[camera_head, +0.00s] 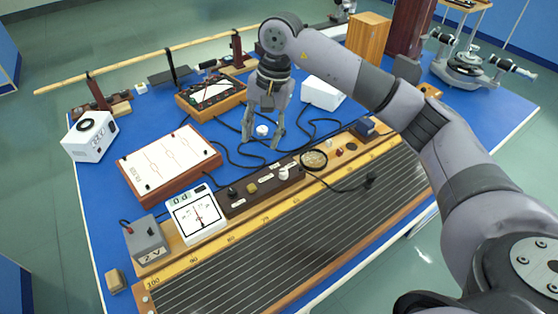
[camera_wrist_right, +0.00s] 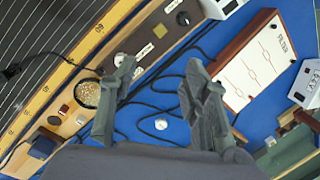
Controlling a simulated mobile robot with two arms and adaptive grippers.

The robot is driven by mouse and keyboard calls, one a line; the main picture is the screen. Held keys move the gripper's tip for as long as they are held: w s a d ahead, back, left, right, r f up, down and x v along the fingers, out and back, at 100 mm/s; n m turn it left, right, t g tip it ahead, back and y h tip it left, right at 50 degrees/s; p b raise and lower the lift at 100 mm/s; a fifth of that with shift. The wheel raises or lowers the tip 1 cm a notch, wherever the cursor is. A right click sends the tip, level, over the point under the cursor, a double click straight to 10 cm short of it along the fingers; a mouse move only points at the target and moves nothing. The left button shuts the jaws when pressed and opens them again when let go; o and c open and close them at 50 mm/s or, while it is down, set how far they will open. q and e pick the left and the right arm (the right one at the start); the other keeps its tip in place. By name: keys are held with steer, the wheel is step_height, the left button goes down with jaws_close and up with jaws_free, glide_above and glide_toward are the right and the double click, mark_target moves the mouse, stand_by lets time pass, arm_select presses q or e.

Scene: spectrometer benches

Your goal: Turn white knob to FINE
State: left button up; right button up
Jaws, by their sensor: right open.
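The white knob (camera_head: 283,173) sits on a dark brown control strip (camera_head: 237,201) on the long wooden instrument. My right gripper (camera_head: 262,141) is open and empty, pointing down above the blue table just behind the strip, apart from the white knob. In the right wrist view, the white knob (camera_wrist_right: 119,59) shows at the tip of the left finger, partly hidden by it. My left gripper is not in view.
A white-topped wooden box (camera_head: 170,160), a meter (camera_head: 195,212) and a grey box (camera_head: 147,238) stand to the left. Black cables (camera_head: 235,157) lie loose on the blue table. A small white disc (camera_head: 262,130) lies near my right fingers. A wire-strung board (camera_head: 300,235) fills the front.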

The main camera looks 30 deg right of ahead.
steer(key=r+h, duration=0.2)
glide_above(284, 171)
arm_select(q)
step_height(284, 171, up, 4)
steer(key=p, duration=0.4)
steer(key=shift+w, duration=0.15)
arm_select(e)
step_height(284, 171, down, 17)
steer(key=shift+f, duration=0.15)
steer(key=shift+c, duration=0.6)
jaws_close()
